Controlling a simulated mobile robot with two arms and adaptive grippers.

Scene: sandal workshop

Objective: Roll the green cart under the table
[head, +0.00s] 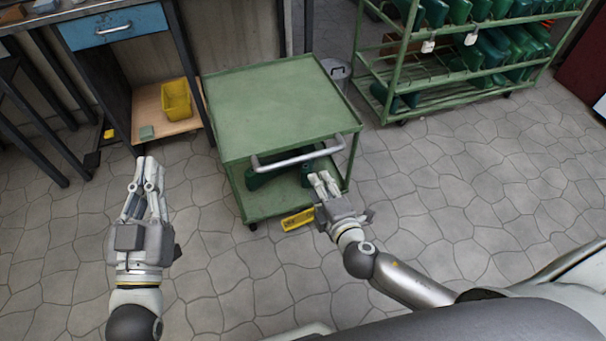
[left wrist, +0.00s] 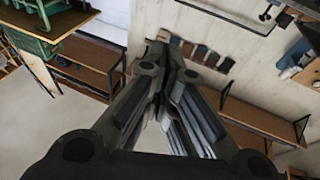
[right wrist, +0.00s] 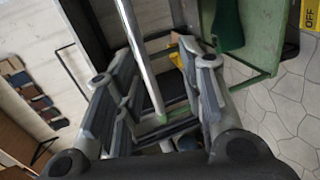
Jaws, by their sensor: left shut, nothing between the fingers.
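The green cart (head: 275,100) stands in the middle of the head view, with a bare top, a silver handle (head: 285,161) on its near side and dark green items on its lower shelf. The table (head: 60,45) with a blue drawer is to its left. My right gripper (head: 320,178) is just in front of the handle's right part, fingers apart. In the right wrist view the silver handle (right wrist: 142,55) runs between the open fingers; I cannot tell if they touch it. My left gripper (head: 149,162) is shut and empty, over the floor left of the cart.
A yellow piece (head: 298,219) is low at the cart's near edge; it reads OFF in the right wrist view (right wrist: 311,15). A yellow bin (head: 176,100) stands on a low wooden shelf left of the cart. A green rack (head: 440,90) of boots stands right. The floor right is clear.

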